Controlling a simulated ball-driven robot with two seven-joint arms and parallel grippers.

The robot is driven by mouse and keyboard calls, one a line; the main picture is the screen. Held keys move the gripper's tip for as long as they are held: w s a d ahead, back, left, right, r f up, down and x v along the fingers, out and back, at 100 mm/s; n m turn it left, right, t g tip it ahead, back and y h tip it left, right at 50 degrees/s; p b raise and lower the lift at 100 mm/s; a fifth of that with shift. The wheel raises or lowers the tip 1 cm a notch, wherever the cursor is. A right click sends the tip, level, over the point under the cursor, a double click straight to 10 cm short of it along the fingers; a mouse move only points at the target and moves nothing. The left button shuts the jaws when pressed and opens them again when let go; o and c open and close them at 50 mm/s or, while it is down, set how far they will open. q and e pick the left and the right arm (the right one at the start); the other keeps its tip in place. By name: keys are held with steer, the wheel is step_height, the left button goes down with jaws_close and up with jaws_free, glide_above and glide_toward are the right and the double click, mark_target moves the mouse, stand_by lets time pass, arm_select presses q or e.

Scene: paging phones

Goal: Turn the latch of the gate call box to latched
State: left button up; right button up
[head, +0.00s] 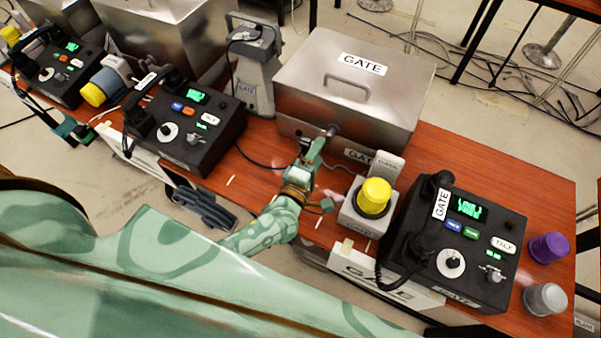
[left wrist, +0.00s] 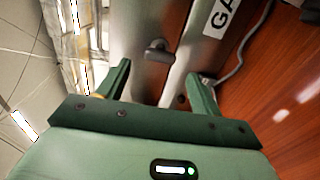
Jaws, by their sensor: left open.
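The gate call box is a metal case (head: 340,85) with a GATE label on its lid and another on its front. Its latch (head: 331,130) is a small grey knob on the front face; it also shows in the left wrist view (left wrist: 158,51). My left gripper (head: 314,150) is just in front of the latch, its fingers pointing at it. In the left wrist view the open fingers (left wrist: 160,90) stand either side of the latch, which appears a little beyond the tips. I cannot tell whether they touch. My right gripper is not in view.
A gate desk phone (head: 455,240) and a yellow-capped button (head: 374,196) stand to the right. Purple (head: 549,247) and grey (head: 545,299) knobs are at the right edge. A handheld unit (head: 255,65) stands left of the case. Another desk phone (head: 185,125) is farther left.

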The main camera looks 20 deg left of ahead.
arm_select(q)
steer(key=s, duration=1)
steer(key=shift+a+p, duration=0.2)
steer(key=shift+p, duration=0.25)
